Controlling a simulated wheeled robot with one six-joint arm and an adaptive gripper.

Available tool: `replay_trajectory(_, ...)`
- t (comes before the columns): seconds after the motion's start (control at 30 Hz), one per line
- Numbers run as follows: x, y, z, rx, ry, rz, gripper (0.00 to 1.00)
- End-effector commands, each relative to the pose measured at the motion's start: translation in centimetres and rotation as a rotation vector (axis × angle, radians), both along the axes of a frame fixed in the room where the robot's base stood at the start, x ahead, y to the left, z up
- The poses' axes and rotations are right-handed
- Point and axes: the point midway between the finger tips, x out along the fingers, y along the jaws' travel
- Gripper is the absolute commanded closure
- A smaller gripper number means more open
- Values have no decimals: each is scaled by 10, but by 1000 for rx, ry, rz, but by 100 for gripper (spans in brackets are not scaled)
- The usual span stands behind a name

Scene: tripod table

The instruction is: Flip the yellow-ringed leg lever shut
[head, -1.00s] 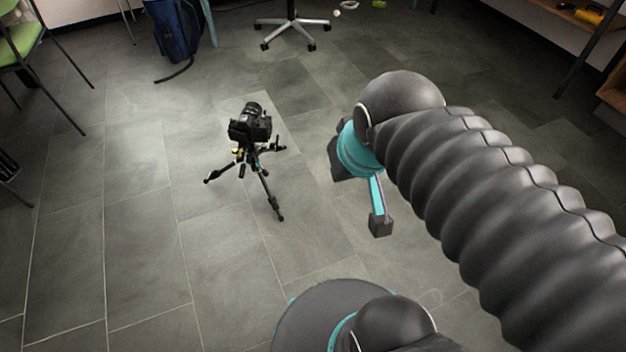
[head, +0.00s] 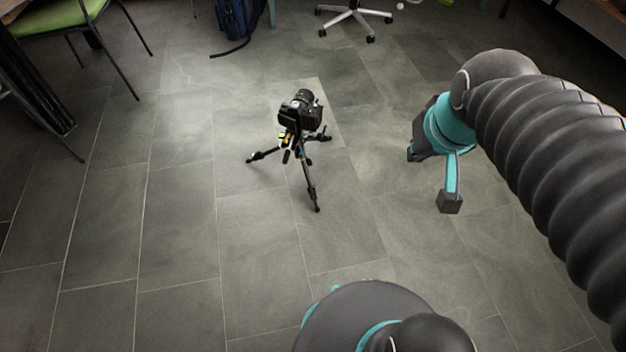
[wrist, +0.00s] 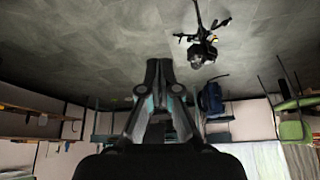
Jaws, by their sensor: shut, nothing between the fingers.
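A small black tripod (head: 310,180) stands upright on the floor with its legs spread, left of my arm in the head view. A black camera (head: 300,108) sits on top of it. A tiny yellow spot (head: 284,141) shows near the top of the legs; the lever itself is too small to make out. The tripod also shows upside down at the top of the wrist view (wrist: 199,34), right of my gripper. My gripper (wrist: 158,64) is shut and empty, and clear of the tripod.
Tiled floor (head: 180,250) around the tripod is clear. A green chair (head: 62,18) stands at the upper left, a blue backpack (head: 236,18) at the back, and a wheeled chair base (head: 352,14) behind the tripod.

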Motion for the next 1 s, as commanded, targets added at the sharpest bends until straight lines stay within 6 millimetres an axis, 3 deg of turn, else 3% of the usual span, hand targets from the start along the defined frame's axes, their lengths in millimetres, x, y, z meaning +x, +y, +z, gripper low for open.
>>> replay_trajectory(0.27, 92, 28, -29, 0, 52, 83, 100)
replay_trajectory(0.47, 153, 52, -69, -3, 83, 140, 100)
replay_trajectory(0.77, 230, 94, -157, -11, 128, 217, 100)
replay_trajectory(1.0, 273, 128, -251, -22, 164, 275, 100)
